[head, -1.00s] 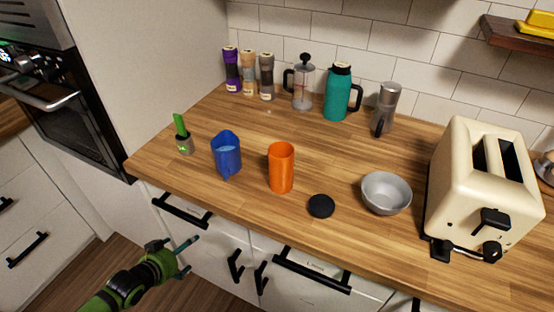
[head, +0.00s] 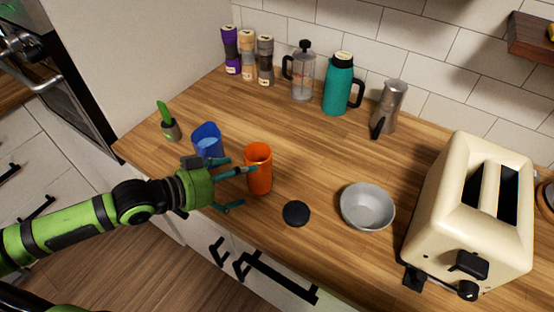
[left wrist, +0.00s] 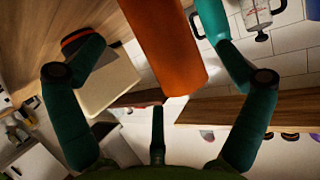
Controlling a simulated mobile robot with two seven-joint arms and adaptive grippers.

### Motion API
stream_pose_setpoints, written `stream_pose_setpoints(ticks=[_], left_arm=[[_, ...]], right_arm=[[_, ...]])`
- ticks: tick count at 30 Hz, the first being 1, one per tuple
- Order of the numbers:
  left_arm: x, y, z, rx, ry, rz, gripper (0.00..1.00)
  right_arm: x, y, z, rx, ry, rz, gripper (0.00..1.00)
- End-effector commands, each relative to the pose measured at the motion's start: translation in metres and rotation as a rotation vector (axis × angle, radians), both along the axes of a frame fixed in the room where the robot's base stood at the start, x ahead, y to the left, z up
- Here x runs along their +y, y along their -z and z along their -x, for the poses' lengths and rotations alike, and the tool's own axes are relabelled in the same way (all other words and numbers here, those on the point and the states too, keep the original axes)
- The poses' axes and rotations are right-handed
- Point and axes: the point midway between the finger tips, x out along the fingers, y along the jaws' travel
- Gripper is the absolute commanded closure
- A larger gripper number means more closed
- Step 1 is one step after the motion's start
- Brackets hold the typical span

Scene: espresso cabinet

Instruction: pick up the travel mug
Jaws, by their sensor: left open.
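The orange travel mug (head: 258,172) stands upright and open-topped near the front of the wooden counter. My left gripper (head: 243,187) reaches in from the left, its fingers pointing at the mug's left side. In the left wrist view, the mug (left wrist: 165,45) shows between the spread teal fingers of the open gripper (left wrist: 160,65). I cannot tell whether any finger touches it. A black round lid-like disc (head: 296,213) lies on the counter to the right of the mug. My right gripper is not in view.
A blue pitcher (head: 207,140) stands close behind my gripper, left of the mug. A grey bowl (head: 367,207) and a cream toaster (head: 470,215) are to the right. A teal flask (head: 338,85) and a French press (head: 302,75) stand at the back. The counter behind the mug is clear.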

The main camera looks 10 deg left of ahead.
Motion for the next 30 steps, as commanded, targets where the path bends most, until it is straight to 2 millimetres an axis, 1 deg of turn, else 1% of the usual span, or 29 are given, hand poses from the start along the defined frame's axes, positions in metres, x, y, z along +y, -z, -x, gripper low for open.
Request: stream_pose_setpoints(ticks=[1,7,11,14,18,24,26,27,29,30], left_arm=[[-0.003,0.0,-0.002,0.001,0.001,0.004,0.0],[-0.014,0.005,-0.013,0.0,0.002,0.006,0.0],[-0.024,0.011,-0.023,0.0,0.001,0.007,0.0],[-0.033,0.018,-0.032,0.0,0.001,0.006,0.0],[-0.042,0.027,-0.042,0.0,0.001,0.003,0.0],[-0.044,0.03,-0.044,0.0,0.003,0.0,0.0],[-0.044,0.03,-0.044,0.0,0.003,0.0,0.0],[-0.044,0.03,-0.044,0.0,0.003,0.0,0.04],[-0.044,0.03,-0.044,0.0,0.003,0.0,0.28],[-0.044,0.03,-0.044,0.0,0.002,0.0,0.44]], right_arm=[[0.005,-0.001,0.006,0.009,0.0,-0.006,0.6],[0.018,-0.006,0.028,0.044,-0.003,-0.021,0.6],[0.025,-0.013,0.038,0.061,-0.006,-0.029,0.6],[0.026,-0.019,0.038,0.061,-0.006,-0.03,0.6],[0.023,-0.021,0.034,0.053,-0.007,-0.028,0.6],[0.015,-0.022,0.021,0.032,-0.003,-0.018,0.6],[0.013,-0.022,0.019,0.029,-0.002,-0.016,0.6],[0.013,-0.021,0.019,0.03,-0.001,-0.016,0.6],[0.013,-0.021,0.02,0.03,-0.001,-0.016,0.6],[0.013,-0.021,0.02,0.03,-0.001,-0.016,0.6]])
